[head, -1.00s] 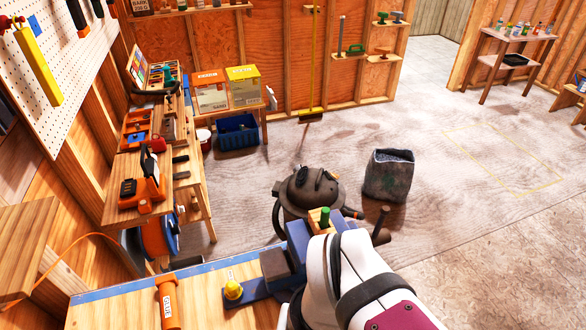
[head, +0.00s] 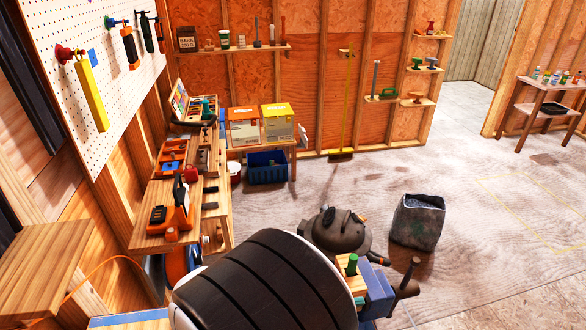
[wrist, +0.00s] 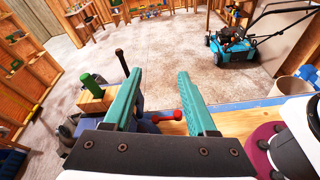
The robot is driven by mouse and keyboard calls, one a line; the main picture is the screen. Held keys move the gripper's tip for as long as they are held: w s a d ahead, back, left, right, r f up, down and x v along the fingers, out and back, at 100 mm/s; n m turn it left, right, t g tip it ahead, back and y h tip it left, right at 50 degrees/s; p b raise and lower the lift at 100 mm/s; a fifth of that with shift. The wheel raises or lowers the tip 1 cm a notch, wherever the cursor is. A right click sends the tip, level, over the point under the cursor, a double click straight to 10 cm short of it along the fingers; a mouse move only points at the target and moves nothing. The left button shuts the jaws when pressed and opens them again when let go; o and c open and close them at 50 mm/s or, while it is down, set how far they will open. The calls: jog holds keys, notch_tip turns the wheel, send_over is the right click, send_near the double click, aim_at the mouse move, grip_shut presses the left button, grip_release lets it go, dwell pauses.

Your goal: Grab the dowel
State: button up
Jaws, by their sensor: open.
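A short green dowel (head: 352,264) stands upright in a light wood block (head: 346,282), which is held at a blue vise (head: 376,290) at the bottom of the head view. In the wrist view the dowel (wrist: 90,82) and the block (wrist: 97,102) are at the left, outside my fingers. My arm hides much of the bench in the head view.
A dark upright handle (head: 408,276) stands right of the vise. A red-knobbed bar (wrist: 168,117) shows beyond the fingers. A shop vacuum (head: 338,232) and a grey bin (head: 417,221) stand behind the bench. Open floor lies to the right.

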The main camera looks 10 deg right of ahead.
aim_at(356, 257)
jog(key=w+a+f+n+t+h, duration=0.1)
jog(key=w+a+n+t, duration=0.5)
jog(key=w+n+t, duration=0.15)
jog(key=shift+n, duration=0.35)
jog(key=x, duration=1.5)
jog(key=shift+s+d+f, duration=0.25)
jog(key=shift+d+f, duration=0.05)
grip_shut()
